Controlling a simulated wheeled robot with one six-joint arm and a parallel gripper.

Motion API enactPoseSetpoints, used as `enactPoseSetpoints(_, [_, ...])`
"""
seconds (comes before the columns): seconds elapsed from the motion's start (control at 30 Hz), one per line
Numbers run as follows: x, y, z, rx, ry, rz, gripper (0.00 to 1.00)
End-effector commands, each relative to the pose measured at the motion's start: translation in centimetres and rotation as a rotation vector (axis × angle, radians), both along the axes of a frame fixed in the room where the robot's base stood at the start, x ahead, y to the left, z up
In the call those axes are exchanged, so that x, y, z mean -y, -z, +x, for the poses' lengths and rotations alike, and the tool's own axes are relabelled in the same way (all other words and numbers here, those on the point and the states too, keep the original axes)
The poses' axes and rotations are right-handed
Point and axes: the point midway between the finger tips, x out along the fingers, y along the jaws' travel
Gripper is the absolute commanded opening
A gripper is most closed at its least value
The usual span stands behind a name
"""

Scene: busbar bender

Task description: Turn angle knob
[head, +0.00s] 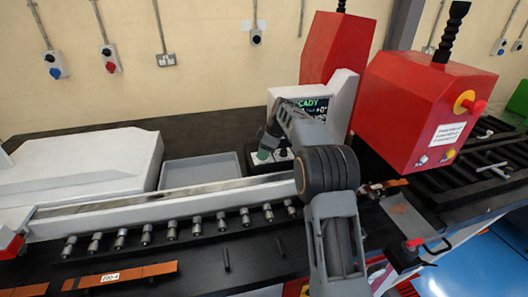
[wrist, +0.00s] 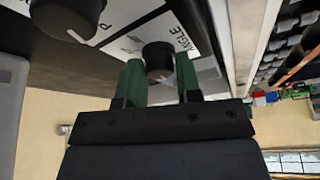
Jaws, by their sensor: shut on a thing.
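The angle knob (wrist: 158,57) is a dark round knob on a white panel, beside printed lettering reading ANGLE, in the wrist view. My gripper (wrist: 159,72) has its two green fingers on either side of this knob and is shut on it. In the head view my gripper (head: 265,153) is at the control panel under the display (head: 312,108), which reads READY in part and shows +0°. My arm hides part of the panel and display there, and the angle knob cannot be made out.
A second dark knob (wrist: 68,14) sits close by on the panel. A grey tray (head: 200,171) lies left of the panel, behind a white rail with several rollers. Red machine housings (head: 422,108) stand to the right. Copper bars (head: 122,277) lie at the front left.

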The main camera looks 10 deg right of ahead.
Motion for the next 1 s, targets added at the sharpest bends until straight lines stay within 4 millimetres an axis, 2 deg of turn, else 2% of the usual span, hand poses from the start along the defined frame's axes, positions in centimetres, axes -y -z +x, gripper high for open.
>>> enactPoseSetpoints(0.03, [0.0, 0.0, 0.0, 0.000, -0.001, 0.000, 0.34])
enactPoseSetpoints(0.27, [0.0, 0.0, 0.0, 0.000, 0.000, 0.000, 0.55])
enactPoseSetpoints(0.57, [0.2, -0.3, 0.0, 0.001, 0.002, -0.001, 0.55])
enactPoseSetpoints(0.77, [1.2, -3.0, -0.4, 0.006, 0.002, -0.001, 0.55])
enactPoseSetpoints(1.0, [3.0, -7.7, -1.1, 0.003, 0.002, -0.001, 0.55])
